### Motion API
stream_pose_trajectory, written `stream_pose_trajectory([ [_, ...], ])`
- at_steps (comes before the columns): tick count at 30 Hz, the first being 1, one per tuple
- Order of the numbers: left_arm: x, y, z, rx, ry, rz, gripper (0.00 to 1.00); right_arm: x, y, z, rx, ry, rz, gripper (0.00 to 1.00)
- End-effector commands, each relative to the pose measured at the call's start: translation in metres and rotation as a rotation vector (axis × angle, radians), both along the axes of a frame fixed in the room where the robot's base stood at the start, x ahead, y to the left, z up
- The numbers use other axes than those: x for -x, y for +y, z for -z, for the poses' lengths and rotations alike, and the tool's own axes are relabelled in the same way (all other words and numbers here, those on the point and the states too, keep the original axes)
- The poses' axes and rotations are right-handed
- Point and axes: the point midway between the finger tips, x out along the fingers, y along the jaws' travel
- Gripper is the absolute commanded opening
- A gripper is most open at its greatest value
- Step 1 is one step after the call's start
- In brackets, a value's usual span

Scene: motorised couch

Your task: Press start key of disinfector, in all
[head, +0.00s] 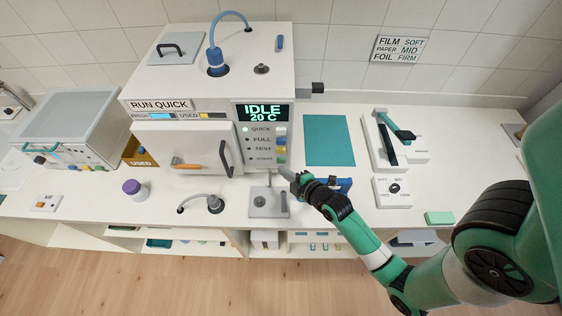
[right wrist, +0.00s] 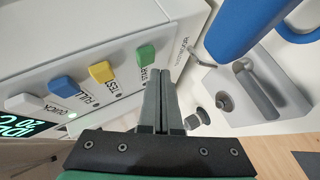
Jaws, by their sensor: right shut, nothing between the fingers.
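The disinfector (head: 205,100) is a white box on the counter with its front door closed. Its display (head: 263,112) reads IDLE 20 C. The keys run down the right of its panel: white QUICK, blue FULL, yellow TEST and green START (head: 281,162). The lamp by QUICK glows green. In the right wrist view, the green start key (right wrist: 145,55) sticks out just ahead of my fingertips. My right gripper (head: 285,173) is shut and empty, just below and in front of that key. I cannot tell whether it touches. My left gripper is not in view.
A RUN QUICK sign (head: 160,105) is on the disinfector. A grey plate with a lever (head: 268,203) stands below the panel. A blue object (head: 344,185) lies beside my right gripper. A teal mat (head: 329,140) and a sealer-like device (head: 392,140) are to the right.

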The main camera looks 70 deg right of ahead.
Motion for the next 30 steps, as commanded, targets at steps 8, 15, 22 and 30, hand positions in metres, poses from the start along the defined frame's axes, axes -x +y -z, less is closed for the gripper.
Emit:
stream_pose_trajectory([
  [8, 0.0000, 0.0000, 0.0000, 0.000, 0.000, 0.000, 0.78, 0.0000, 0.0000, 0.0000, 0.000, 0.000, 0.000, 0.00],
  [15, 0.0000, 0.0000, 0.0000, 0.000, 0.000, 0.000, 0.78, 0.0000, -0.0002, 0.0000, 0.000, 0.000, 0.000, 0.00],
  [22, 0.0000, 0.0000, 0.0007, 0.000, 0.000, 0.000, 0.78, -0.0020, -0.0063, 0.0004, -0.001, 0.000, 0.001, 0.00],
  [30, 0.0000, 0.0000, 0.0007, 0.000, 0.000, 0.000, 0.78, -0.0027, -0.0081, 0.0002, 0.001, 0.000, 0.000, 0.00],
])
